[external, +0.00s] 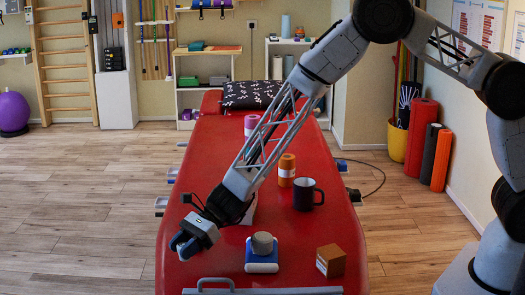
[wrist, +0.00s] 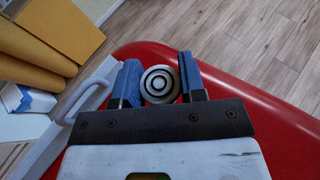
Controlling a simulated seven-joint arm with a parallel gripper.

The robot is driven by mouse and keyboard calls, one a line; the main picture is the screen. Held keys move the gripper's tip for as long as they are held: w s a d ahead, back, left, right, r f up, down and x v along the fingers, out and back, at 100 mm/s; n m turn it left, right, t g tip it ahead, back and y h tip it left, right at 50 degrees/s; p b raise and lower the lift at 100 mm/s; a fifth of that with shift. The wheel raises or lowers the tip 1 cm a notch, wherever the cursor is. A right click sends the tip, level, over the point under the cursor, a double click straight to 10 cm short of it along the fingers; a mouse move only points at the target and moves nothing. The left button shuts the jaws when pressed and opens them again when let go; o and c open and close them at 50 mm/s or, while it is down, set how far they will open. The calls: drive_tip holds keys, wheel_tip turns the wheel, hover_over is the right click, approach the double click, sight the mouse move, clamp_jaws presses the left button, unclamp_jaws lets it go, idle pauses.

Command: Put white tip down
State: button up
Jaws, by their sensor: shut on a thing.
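A round pale grey-white piece with dark concentric rings, which looks like the white tip (wrist: 158,84), sits between the two blue fingers of my gripper (wrist: 158,77) in the wrist view. Its ringed face points toward the wrist camera. My gripper is shut on it. In the external view my gripper (external: 187,245) is low over the left front part of the red treatment table (external: 290,225). The held piece cannot be made out there, and whether it touches the table is unclear.
A blue-and-white block with a grey round top (external: 262,250) and a brown box (external: 331,261) stand to the right of my gripper. A black mug (external: 304,196) and an orange roll (external: 287,165) stand farther back.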

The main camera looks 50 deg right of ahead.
sight(185, 273)
drive_tip(key=shift+f, duration=0.2)
drive_tip(key=shift+f, duration=1.9)
drive_tip(key=o, duration=0.9)
drive_tip(key=shift+f, duration=0.1)
drive_tip(key=v, duration=1.2)
